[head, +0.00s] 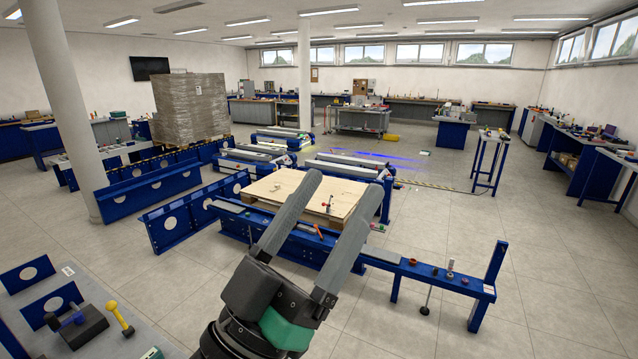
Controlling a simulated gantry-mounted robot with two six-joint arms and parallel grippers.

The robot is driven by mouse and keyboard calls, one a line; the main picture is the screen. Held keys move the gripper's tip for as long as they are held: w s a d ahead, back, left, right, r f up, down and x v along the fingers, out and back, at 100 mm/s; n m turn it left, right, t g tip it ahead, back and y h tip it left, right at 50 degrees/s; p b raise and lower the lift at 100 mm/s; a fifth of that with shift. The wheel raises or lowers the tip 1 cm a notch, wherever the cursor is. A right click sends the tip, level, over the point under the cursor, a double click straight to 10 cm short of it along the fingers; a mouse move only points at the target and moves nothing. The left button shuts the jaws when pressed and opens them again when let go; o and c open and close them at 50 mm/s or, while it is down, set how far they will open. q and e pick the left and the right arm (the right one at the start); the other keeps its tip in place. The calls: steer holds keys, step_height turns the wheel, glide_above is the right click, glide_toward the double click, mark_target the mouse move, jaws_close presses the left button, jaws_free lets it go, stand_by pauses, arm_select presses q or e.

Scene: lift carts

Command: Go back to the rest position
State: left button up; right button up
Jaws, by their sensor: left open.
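My left gripper (332,205) shows large in the lower middle of the head view. Its two grey fingers point up and are spread apart, with nothing between them. In the picture it overlaps the front of a wooden pallet board (283,187) that lies on blue lift carts. The fingers hide part of the board and of the blue beam in front. My right gripper is not in view.
A blue beam (440,273) with small parts on it extends to the right. A grey table (84,318) with a yellow-handled tool (120,318) is at lower left. A pillar (68,105) and a wrapped stack (190,108) stand behind.

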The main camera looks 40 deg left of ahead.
arm_select(q)
steer(key=s+d+r+m+h+p, duration=0.1)
steer(key=r+p, duration=1.1)
steer(key=r, duration=0.4)
steer(key=s+r+m+t+h+p, duration=0.1)
steer(key=s+r+p, duration=0.1)
steer(key=r+p, duration=1.1)
steer(key=shift+s+d+r+t, duration=0.3)
steer(key=shift+d+r, duration=0.1)
steer(key=shift+r, duration=0.95)
